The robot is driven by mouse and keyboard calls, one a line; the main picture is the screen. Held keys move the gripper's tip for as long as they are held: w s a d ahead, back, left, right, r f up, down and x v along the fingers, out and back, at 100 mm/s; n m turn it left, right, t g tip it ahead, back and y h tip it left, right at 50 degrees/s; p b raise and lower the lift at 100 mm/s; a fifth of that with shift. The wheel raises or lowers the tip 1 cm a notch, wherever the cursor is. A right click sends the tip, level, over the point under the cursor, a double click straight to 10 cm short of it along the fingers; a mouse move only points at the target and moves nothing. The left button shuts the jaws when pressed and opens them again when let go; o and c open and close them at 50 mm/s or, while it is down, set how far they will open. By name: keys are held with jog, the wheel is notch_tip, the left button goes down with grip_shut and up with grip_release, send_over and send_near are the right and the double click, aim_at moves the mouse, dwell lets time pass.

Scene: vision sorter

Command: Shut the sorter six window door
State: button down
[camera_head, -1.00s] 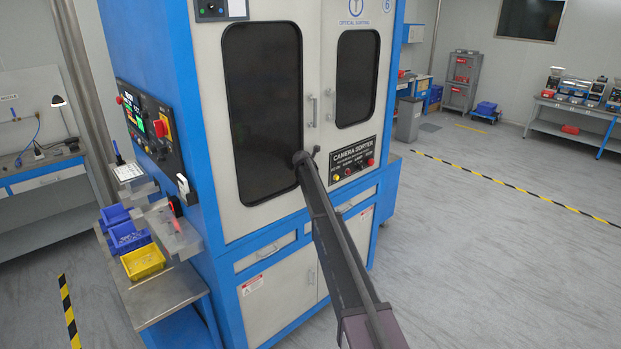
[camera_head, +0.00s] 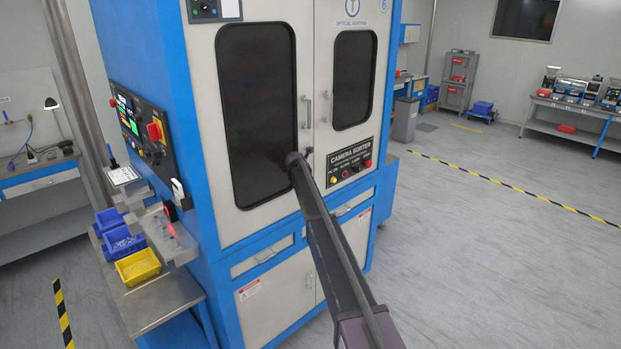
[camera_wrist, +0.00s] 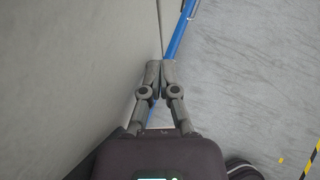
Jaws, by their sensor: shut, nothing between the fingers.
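The camera sorter's front, marked 6, shows in the head view. Its left window door (camera_head: 207,150) has a tall dark window and a vertical handle at its right edge. The right window door (camera_head: 326,130) has a smaller window. Both look flush or nearly flush with the front; a small gap cannot be ruled out. My gripper (camera_wrist: 154,70) is shut and empty in the wrist view, its fingertips together beside a pale upright panel (camera_wrist: 75,60). In the head view my dark arm covers the left door's lower right corner and mostly hides the gripper. Contact cannot be told.
A control panel (camera_head: 143,128) is on the sorter's left side, above a side shelf with blue bins and a yellow bin (camera_head: 138,268). Lower cabinet doors (camera_head: 275,305) lie below. Open grey floor (camera_head: 480,260) stretches right, crossed by black-and-yellow tape (camera_head: 500,183).

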jog(key=s+d+r+p, duration=0.7)
jog(key=s, duration=0.1)
jog(key=shift+s+d, duration=0.15)
jog(key=shift+d, duration=0.1)
dwell(0.4)
dwell(0.4)
jog(key=s+f+m+g+y+b, duration=0.1)
jog(key=s+f+m, duration=0.4)
jog(key=s+m, duration=0.5)
jog(key=s+f+m+g+y+b, duration=0.1)
jog(key=s+f+m+g+b, duration=0.3)
jog(key=s, duration=2.5)
jog(key=s+f+m+g+y+b, duration=0.2)
jog(key=s+f+m+b, duration=0.3)
jog(key=s+m, duration=1.1)
jog(key=shift+s+a+f+g, duration=0.15)
jog(key=shift+s+f+g, duration=0.5)
jog(key=shift+s, duration=1)
jog(key=shift+f, duration=0.15)
